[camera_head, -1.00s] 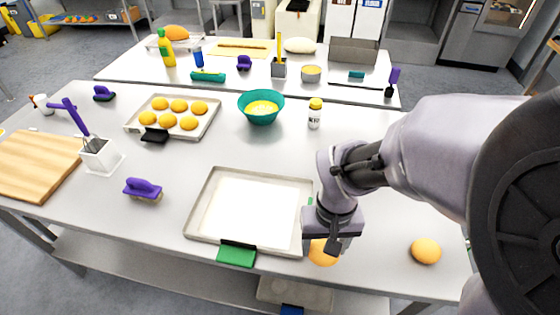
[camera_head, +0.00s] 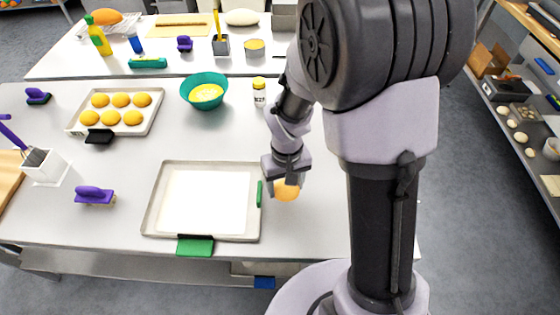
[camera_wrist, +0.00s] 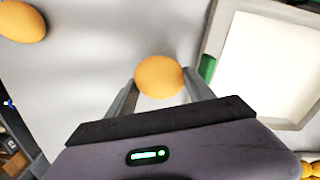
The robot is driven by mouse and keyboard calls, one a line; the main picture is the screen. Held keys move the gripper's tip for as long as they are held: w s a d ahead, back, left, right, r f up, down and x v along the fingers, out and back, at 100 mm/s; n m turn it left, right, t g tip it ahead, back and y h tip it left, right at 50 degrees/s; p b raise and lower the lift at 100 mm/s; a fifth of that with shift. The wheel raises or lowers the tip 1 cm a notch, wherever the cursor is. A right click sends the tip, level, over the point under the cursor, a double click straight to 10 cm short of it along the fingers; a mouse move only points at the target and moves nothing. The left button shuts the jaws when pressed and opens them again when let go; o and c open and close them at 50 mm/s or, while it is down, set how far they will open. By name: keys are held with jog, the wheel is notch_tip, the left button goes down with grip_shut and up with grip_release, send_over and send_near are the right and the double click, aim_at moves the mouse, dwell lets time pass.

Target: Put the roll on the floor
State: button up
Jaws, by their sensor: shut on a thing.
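My gripper (camera_head: 287,178) is shut on an orange-brown roll (camera_head: 287,190), right of the lined tray in the head view. The wrist view shows the roll (camera_wrist: 159,77) between the two fingers of my gripper (camera_wrist: 160,88). A second roll (camera_wrist: 22,22) lies at the upper left of the wrist view; in the head view my arm hides its place. The grey floor (camera_head: 465,230) shows to the right of the table. How high the held roll is above the tabletop is hard to tell.
The table (camera_head: 110,225) carries the lined tray (camera_head: 152,205) with green grips, a tray of several rolls (camera_head: 121,100), a teal bowl (camera_head: 205,98), a jar (camera_head: 259,95) and a purple brush (camera_head: 95,195). A shelf rack (camera_head: 535,150) stands at the far right. Open floor lies between.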

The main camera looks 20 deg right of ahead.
jog(key=shift+w+d, duration=0.2)
jog(key=shift+w, duration=0.3)
jog(key=shift+w+d, duration=0.2)
jog(key=shift+w, duration=0.25)
jog(key=f+b, duration=0.2)
jog(key=f, duration=0.1)
jog(key=f+b, duration=0.1)
jog(key=shift+w+d+f, duration=0.1)
jog(key=shift+w+f, duration=0.1)
jog(key=shift+w, duration=0.1)
jog(key=shift+r, duration=0.3)
jog(key=shift+f, duration=0.25)
jog(key=o, duration=1.4)
jog(key=shift+r, duration=0.1)
jog(key=shift+c, duration=0.2)
jog(key=shift+r, duration=0.1)
